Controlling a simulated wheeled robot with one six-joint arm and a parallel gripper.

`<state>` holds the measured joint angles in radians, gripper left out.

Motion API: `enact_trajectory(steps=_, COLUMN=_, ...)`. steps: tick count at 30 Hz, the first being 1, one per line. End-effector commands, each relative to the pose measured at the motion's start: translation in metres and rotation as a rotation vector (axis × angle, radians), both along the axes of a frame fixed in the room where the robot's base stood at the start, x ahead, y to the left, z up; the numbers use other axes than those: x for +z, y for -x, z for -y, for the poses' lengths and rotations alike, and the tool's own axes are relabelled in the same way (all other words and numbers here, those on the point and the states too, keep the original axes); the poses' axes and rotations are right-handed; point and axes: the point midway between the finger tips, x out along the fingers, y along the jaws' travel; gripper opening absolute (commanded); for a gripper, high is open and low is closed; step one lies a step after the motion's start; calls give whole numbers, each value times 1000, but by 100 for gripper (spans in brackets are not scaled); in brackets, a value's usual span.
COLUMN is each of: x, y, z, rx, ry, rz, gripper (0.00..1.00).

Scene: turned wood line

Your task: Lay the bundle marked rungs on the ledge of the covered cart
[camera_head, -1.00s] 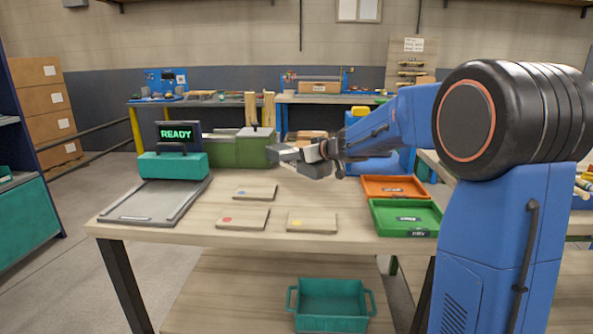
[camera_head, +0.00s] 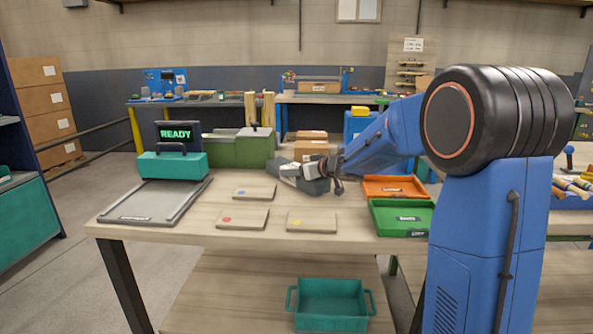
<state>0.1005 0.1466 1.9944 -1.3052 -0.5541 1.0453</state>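My gripper (camera_head: 281,170) is above the back middle of the wooden table, low and pointing left; its fingers are too small to show whether they are open or shut. I see no bundle in it. Several wooden rods (camera_head: 573,187) lie at the right edge, partly cut off by the frame; I cannot read a mark on them, so I cannot tell whether they are the rungs bundle. No covered cart with a ledge can be made out.
The wooden table (camera_head: 190,228) holds a grey tray (camera_head: 140,219), a teal case (camera_head: 172,166), several small boards with coloured dots, and an orange tray (camera_head: 394,181) and a green tray (camera_head: 374,222) at right. A teal bin (camera_head: 331,305) sits on the lower shelf.

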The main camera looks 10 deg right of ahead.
Motion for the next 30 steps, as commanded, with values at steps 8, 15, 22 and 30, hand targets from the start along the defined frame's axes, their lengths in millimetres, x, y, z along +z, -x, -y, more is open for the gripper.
enact_trajectory(steps=8, x=0, y=0, z=0, rx=0, ry=0, rz=0, gripper=80)
enact_trajectory(steps=15, x=5, y=6, z=3, rx=0, ry=2, rz=1, gripper=80)
enact_trajectory(steps=22, x=18, y=36, z=19, rx=-2, ry=1, rz=3, gripper=80)
enact_trajectory(steps=30, x=34, y=77, z=40, rx=-2, ry=2, rz=2, gripper=80)
